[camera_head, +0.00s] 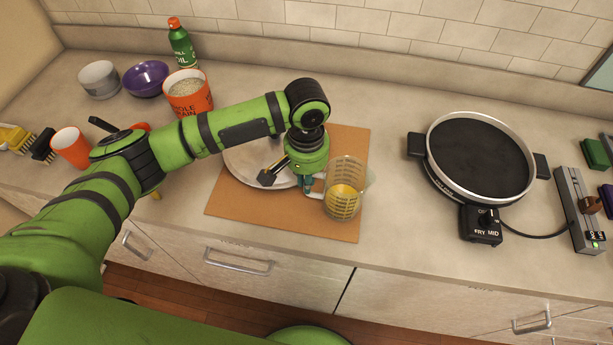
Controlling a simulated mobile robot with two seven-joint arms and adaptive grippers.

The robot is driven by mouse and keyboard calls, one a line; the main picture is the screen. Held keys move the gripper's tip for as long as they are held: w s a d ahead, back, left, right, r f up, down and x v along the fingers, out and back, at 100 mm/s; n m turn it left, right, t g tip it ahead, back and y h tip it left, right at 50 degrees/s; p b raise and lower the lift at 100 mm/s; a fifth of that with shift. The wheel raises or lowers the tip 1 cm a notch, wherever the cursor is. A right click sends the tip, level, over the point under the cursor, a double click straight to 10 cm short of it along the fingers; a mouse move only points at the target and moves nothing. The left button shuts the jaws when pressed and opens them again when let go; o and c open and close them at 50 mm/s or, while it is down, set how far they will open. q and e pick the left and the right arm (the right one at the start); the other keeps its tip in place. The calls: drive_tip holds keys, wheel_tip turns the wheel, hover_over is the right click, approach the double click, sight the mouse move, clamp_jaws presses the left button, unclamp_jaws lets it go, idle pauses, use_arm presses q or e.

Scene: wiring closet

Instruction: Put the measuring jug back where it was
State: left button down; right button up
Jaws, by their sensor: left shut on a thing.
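The measuring jug (345,190) is clear with dark markings and holds something yellow in its lower part. It is in the middle of the head view, over the right part of a brown board (284,228). My left gripper (308,183) is shut on the jug's handle, at the jug's left side. I cannot tell whether the jug touches the board or is held just above it. A pale round plate (243,165) lies on the board, partly hidden behind my left arm. My right gripper is not in view.
An electric frying pan (480,158) stands on the right, with a cord to a block at the far right. A purple bowl (146,79), a grey bowl (99,79), an orange tub (190,97), a green oil bottle (181,45) and an orange cup (71,147) stand left. Counter between board and pan is clear.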

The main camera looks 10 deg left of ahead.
use_arm(q)
drive_tip(key=c, duration=1.3)
unclamp_jaws()
wheel_tip(320, 180, up, 11)
drive_tip(key=b, duration=0.3)
drive_tip(key=shift+w+r, duration=0.1)
drive_tip(key=shift+r, duration=0.55)
